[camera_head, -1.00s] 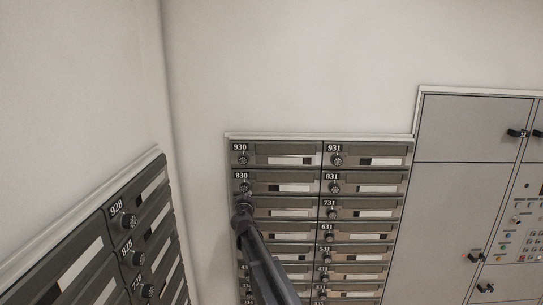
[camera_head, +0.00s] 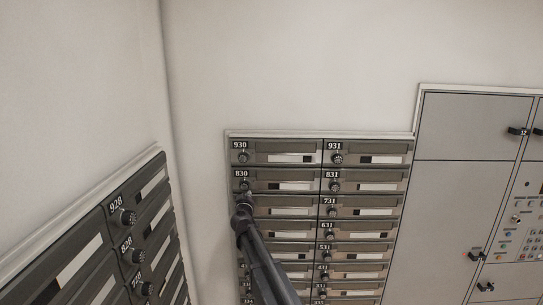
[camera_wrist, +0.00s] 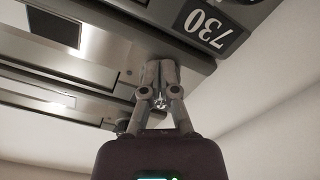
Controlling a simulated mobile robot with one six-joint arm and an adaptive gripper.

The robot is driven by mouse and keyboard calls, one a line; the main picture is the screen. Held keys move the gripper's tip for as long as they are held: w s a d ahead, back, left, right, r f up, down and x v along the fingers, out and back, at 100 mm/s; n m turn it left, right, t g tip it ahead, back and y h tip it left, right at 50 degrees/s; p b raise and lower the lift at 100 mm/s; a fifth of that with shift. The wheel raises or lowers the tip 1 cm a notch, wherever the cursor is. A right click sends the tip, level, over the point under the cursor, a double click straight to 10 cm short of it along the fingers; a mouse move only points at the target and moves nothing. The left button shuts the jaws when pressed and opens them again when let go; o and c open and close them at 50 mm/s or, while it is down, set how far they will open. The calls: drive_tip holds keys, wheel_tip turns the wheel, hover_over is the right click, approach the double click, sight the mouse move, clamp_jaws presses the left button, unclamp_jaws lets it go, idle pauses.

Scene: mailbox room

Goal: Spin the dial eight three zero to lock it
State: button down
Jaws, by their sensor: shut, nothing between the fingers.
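The small black dial of mailbox 830 (camera_head: 244,186) sits below its number plate (camera_head: 241,173), in the left column of the head view. My gripper (camera_head: 243,199) is just below that dial in the picture, overlapping its lower edge or close to it; I cannot tell if they touch. In the wrist view my gripper (camera_wrist: 160,70) has its fingers together, with nothing seen between them, near the mailbox front. An upside-down plate 730 (camera_wrist: 207,27) is close to the fingertips. The 830 dial cannot be made out in the wrist view.
The dial of 930 (camera_head: 243,157) is above and the dial of 831 (camera_head: 333,187) to the right. Another mailbox bank (camera_head: 128,218) stands on the left wall. A grey cabinet (camera_head: 470,190) with switches is at the right. My arm hides lower left-column boxes.

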drive_tip(key=shift+s, duration=0.1)
drive_tip(key=s, duration=0.5)
drive_tip(key=shift+s+a, duration=0.1)
drive_tip(key=shift+s, duration=0.3)
idle(0.3)
drive_tip(key=s+d+f+m+g+h+b, duration=0.4)
drive_tip(key=s+d+f, duration=0.3)
drive_tip(key=d+f, duration=0.4)
drive_tip(key=s+d+f+m+g+h+b, duration=0.2)
drive_tip(key=s+d+f+g+b, duration=0.45)
drive_tip(key=d, duration=0.55)
drive_tip(key=s+d+f+g+y+b, duration=0.1)
drive_tip(key=s+f+g+y+b, duration=0.2)
drive_tip(key=s+f, duration=0.6)
drive_tip(key=s+d+f+g+y+b, duration=0.2)
drive_tip(key=s+f, duration=0.8)
drive_tip(key=s, duration=0.6)
drive_tip(key=shift+d+g+y+b, duration=0.3)
drive_tip(key=shift+g+y+b, duration=0.5)
drive_tip(key=shift+g+b, duration=0.4)
